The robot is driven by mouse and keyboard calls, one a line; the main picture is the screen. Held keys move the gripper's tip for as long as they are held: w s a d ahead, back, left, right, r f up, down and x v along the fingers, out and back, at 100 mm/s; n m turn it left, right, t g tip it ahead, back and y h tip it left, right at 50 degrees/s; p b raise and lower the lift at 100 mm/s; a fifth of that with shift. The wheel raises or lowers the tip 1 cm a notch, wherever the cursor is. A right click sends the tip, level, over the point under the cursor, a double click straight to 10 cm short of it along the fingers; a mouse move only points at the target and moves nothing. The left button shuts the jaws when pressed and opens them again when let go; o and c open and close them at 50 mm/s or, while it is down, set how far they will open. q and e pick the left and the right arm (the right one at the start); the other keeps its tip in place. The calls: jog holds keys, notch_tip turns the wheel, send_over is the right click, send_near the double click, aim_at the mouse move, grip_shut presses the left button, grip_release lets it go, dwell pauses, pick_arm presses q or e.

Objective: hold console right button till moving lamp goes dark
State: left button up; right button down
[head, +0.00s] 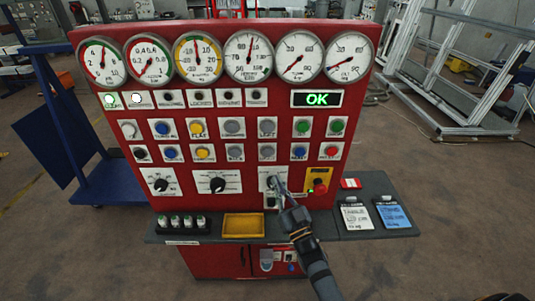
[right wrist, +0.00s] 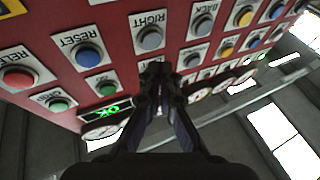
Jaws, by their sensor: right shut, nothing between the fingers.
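The red console (head: 205,120) stands upright in the head view. Its grey RIGHT button (head: 267,152) is in the lower button row; it also shows in the right wrist view (right wrist: 151,38), with its label readable. My right gripper (head: 276,184) is shut and empty, in front of the panel below that button. In the right wrist view its closed fingertips (right wrist: 158,72) lie beside the RIGHT plate; I cannot tell the gap to the panel. In the lamp row, a green lamp (head: 110,100) and a white lamp (head: 137,99) are lit; their labels are too small to read. My left gripper is out of view.
A red emergency knob (head: 319,187) sits on a yellow plate right of my gripper. A grey shelf (head: 320,228) below holds a yellow tray (head: 244,225). The blue RESET button (right wrist: 89,54) neighbours RIGHT. A green OK display (head: 317,99) is lit.

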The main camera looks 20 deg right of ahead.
aim_at(267, 153)
jog(key=s+a+r+n+t+y, duration=0.1)
jog(key=y, duration=0.1)
jog(key=s+a+r+n+t+y, duration=0.1)
jog(key=a+r+y, duration=0.1)
jog(key=shift+w, duration=0.1)
jog(key=w+d+b, duration=0.2)
jog(key=w+b, duration=0.2)
jog(key=w, duration=0.4)
jog(key=shift+w+d, duration=0.25)
jog(key=shift+w+b, duration=0.1)
jog(key=shift+b, duration=0.2)
dwell(1.2)
jog(key=shift+w+d, duration=0.1)
jog(key=shift+w, duration=0.2)
